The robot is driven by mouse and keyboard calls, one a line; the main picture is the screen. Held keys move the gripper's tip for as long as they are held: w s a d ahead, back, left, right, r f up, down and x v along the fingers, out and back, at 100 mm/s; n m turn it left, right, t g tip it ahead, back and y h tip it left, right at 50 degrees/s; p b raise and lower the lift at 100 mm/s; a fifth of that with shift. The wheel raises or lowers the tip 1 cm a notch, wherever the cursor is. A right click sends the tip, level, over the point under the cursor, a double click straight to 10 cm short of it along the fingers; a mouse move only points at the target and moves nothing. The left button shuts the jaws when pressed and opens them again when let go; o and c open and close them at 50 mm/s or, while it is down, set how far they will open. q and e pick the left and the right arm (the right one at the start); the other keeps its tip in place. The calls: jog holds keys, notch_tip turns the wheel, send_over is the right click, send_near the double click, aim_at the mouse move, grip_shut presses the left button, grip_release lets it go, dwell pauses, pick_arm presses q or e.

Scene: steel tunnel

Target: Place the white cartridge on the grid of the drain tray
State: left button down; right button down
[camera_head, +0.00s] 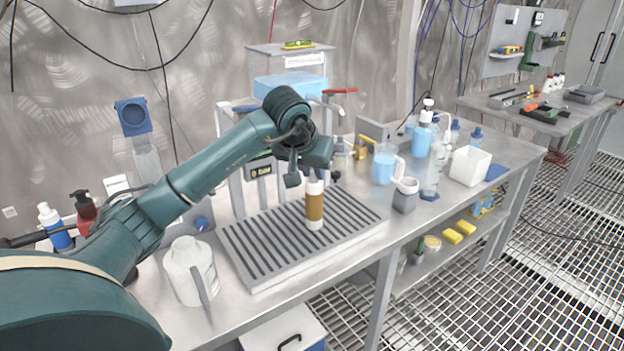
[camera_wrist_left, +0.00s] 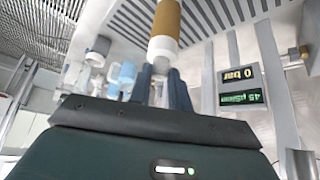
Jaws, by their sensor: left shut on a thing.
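The white cartridge (camera_head: 315,208) has a wide brown band and stands upright over the grid of the drain tray. My left gripper (camera_head: 314,176) is shut on its top end from above. I cannot tell whether its bottom touches the grid. The drain tray (camera_head: 262,284) is light grey with dark parallel slots. In the left wrist view the cartridge (camera_wrist_left: 166,22) reaches away from the fingers (camera_wrist_left: 160,82), with the slotted drain tray (camera_wrist_left: 122,18) behind it. My right gripper is not in view.
A white jug (camera_head: 190,270) stands left of the tray. A grey cup (camera_head: 405,196), a blue-filled beaker (camera_head: 383,166) and a white bin (camera_head: 469,166) stand to the right. A frame with small displays (camera_head: 259,170) stands behind the tray. Most of the grid is bare.

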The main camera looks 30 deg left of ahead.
pick_arm(q)
notch_tip(320, 180, down, 2)
jog(key=shift+f, duration=0.2)
jog(key=shift+f, duration=0.2)
jog(key=c, duration=1.3)
grip_release()
jog(key=shift+r, duration=0.1)
jog(key=shift+r, duration=0.2)
jog(key=v, duration=1.1)
jog(key=shift+s+r, duration=0.25)
jog(key=shift+r, duration=0.05)
